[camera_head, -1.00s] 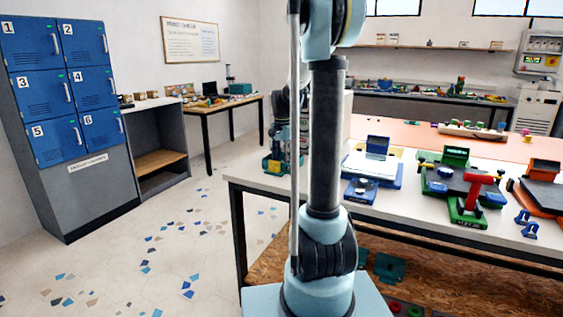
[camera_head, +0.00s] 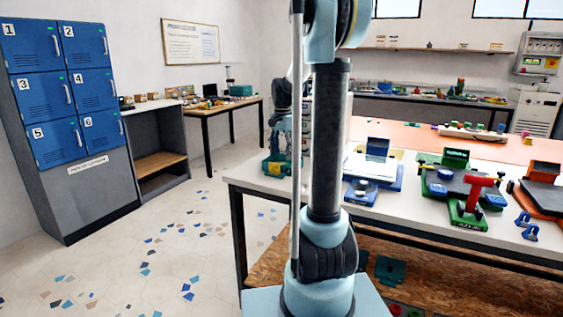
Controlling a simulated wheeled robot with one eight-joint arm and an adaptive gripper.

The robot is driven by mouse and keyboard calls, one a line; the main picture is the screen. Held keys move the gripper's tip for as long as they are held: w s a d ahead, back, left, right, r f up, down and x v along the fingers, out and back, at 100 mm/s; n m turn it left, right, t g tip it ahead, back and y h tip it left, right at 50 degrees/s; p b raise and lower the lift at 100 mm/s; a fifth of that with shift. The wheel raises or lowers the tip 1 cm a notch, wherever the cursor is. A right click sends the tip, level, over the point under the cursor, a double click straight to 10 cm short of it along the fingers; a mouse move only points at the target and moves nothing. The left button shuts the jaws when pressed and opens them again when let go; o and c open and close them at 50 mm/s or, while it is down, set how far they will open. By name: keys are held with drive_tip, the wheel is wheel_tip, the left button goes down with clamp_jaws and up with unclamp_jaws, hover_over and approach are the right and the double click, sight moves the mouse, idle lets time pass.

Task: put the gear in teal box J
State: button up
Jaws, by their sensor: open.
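My arm rises through the middle of the view and bends down behind its column. My gripper (camera_head: 280,146) is at its far end, over the left end of the white table (camera_head: 263,183). It is open, but its fingertips are small and hard to make out. A teal machine (camera_head: 275,167) with yellow parts stands right below or behind it; I cannot tell whether they touch. I cannot make out the gear. I see no readable letter J. A teal item (camera_head: 390,268) lies on the wooden shelf under the table.
Blue (camera_head: 362,190), green (camera_head: 468,215) and orange (camera_head: 545,195) machines stand along the white table. Small blue parts (camera_head: 527,228) lie at its right. Blue lockers (camera_head: 60,90) stand at the left. Another teal box (camera_head: 241,90) sits on the back table. The floor at the left is clear.

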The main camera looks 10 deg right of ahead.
wheel_tip(320, 180, up, 7)
drive_tip(key=s+f+n, duration=0.1)
drive_tip(key=s+f, duration=0.1)
drive_tip(key=s, duration=0.4)
drive_tip(key=s+f+n, duration=0.1)
drive_tip(key=s+n, duration=0.1)
drive_tip(key=s, duration=0.5)
drive_tip(key=s+f+n+t, duration=0.1)
drive_tip(key=s+f+n, duration=0.1)
drive_tip(key=s, duration=0.5)
drive_tip(key=shift+d+f, duration=0.1)
drive_tip(key=shift+f, duration=0.2)
drive_tip(key=s+f+n+t, duration=0.1)
drive_tip(key=s+f+n, duration=0.4)
drive_tip(key=s+f, duration=0.8)
drive_tip(key=shift+s+f, duration=0.25)
drive_tip(key=shift+s, duration=0.5)
